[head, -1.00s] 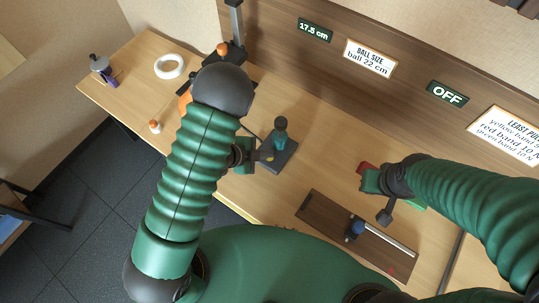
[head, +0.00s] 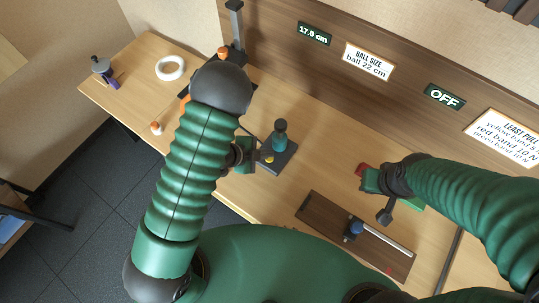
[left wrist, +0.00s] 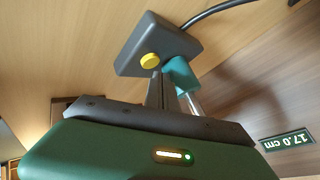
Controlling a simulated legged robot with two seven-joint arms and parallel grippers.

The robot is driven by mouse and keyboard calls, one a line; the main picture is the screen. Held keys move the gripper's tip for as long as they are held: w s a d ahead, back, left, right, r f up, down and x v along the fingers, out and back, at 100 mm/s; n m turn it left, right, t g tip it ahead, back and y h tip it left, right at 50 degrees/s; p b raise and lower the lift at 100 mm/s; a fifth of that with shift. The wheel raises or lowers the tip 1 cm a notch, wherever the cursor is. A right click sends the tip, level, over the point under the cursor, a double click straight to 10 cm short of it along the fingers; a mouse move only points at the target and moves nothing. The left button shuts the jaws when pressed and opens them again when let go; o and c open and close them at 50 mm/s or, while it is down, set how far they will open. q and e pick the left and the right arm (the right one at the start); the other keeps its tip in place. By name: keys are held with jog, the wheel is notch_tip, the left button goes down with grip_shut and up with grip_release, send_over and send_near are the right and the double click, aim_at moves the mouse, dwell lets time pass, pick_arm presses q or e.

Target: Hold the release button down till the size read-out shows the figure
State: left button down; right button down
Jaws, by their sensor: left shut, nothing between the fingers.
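The release button looks to be the yellow button (head: 270,157) on a dark base with a teal pump (head: 280,135); it also shows in the left wrist view (left wrist: 150,61). My left gripper (head: 261,156) is shut and empty, its fingertips (left wrist: 158,76) right at the button; the wrist view does not settle whether they press it. The size read-out (head: 314,34) shows 17.0 cm. A card (head: 368,61) reads "BALL SIZE ball 22 cm". An orange sliver (head: 184,93), perhaps the ball, shows behind my left arm. My right gripper (head: 369,178) is beside a red thing; its jaws are unclear.
A white ring (head: 171,68), a grey pot (head: 102,69) and a small orange-topped item (head: 156,128) stand at the left of the table. An upright gauge (head: 236,25) stands at the back. A brown board (head: 325,215) with a rail lies at the front. A sign reads OFF (head: 444,97).

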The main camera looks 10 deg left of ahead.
pick_arm(q)
jog(key=shift+r, duration=0.15)
notch_tip(320, 180, up, 5)
jog(key=p, duration=0.4)
dwell(0.4)
jog(key=a+r+n+y, duration=0.6)
jog(key=a+r+n, duration=0.3)
jog(key=a+n, duration=0.15)
jog(key=s+d+r+n+g, duration=0.1)
jog(key=s+r+n+g, duration=0.2)
jog(key=s+r+n, duration=0.2)
jog(key=s+n, duration=0.3)
jog(key=s, duration=0.3)
jog(key=shift+r+g+y, duration=0.2)
jog(key=shift+g+y, duration=0.1)
jog(key=shift+y, duration=0.1)
jog(key=shift+s, duration=0.15)
